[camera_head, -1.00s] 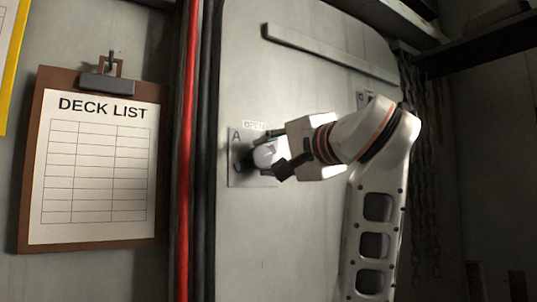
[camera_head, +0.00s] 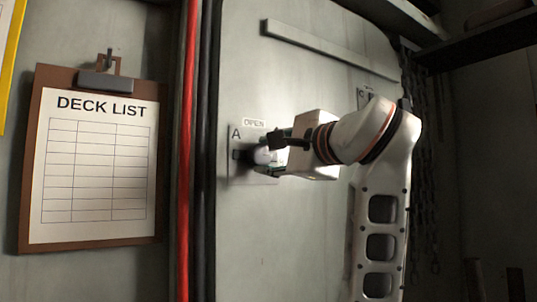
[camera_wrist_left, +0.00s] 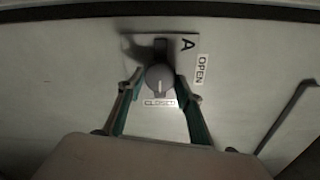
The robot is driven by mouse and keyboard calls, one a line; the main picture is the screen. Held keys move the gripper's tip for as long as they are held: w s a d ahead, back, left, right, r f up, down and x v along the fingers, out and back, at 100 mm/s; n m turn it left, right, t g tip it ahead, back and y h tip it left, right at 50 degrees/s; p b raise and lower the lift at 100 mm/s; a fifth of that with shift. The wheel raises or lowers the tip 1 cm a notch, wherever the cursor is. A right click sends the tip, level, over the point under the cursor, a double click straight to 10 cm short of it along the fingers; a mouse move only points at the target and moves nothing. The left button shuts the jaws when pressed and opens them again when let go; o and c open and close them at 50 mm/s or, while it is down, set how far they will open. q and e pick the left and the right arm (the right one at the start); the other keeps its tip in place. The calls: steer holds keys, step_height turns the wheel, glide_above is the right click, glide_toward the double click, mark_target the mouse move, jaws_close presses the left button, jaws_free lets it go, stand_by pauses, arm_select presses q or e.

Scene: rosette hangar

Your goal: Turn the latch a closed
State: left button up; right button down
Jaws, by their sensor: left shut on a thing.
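Latch A is a round grey knob (camera_head: 264,156) on a pale plate (camera_head: 239,173) marked A, with an OPEN label (camera_head: 254,123) above it. In the left wrist view the knob (camera_wrist_left: 160,77) sits between my fingers, and a pale line on its face points down toward a CLOSED label (camera_wrist_left: 160,103). There the OPEN label (camera_wrist_left: 201,69) is to the right. My left gripper (camera_head: 279,155) is shut on the knob, one finger on each side. Its fingers partly hide the plate in the head view. My right gripper is not in view.
The plate is on a large grey panel (camera_head: 260,230). Red and black pipes (camera_head: 187,200) run down the left, beside a DECK LIST clipboard (camera_head: 45,245). Chains (camera_head: 428,200) hang at right.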

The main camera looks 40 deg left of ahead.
arm_select(q)
steer(key=o, duration=1.1)
